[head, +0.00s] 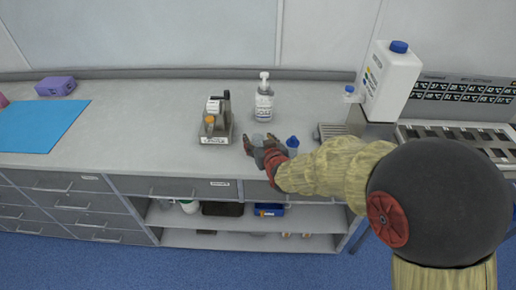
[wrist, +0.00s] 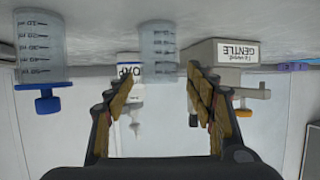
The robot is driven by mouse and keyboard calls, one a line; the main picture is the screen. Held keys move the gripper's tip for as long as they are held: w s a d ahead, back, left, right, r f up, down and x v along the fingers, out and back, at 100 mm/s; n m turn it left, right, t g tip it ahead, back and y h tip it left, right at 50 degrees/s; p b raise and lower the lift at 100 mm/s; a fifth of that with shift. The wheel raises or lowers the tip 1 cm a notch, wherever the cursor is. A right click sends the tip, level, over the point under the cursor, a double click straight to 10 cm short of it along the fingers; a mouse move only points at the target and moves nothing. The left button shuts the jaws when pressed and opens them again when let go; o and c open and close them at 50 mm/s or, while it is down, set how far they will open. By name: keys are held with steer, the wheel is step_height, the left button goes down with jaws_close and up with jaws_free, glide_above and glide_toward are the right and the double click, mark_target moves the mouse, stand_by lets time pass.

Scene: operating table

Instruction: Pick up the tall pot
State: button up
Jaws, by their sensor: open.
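My gripper (head: 262,143) is open, low over the counter near its front edge. A clear graduated pot (wrist: 158,52) stands between the lines of my fingertips (wrist: 160,78) in the wrist view, which is upside down. In the head view this pot (head: 259,139) is partly hidden by my fingers. I cannot tell whether the fingers touch it. A second graduated pot with a blue lid (wrist: 38,52) stands to the left in the wrist view; in the head view it (head: 292,146) is just right of my gripper. Which one is the tall pot is not certain.
A soap pump bottle (head: 264,102) stands behind my gripper. A grey dispenser box (head: 215,125) stands to its left. A white canister with a blue cap (head: 392,80) and a rack (head: 460,135) are at right. The counter is clear left toward the blue mat (head: 42,126).

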steer(key=shift+x, duration=0.85)
steer(key=c, duration=1.3)
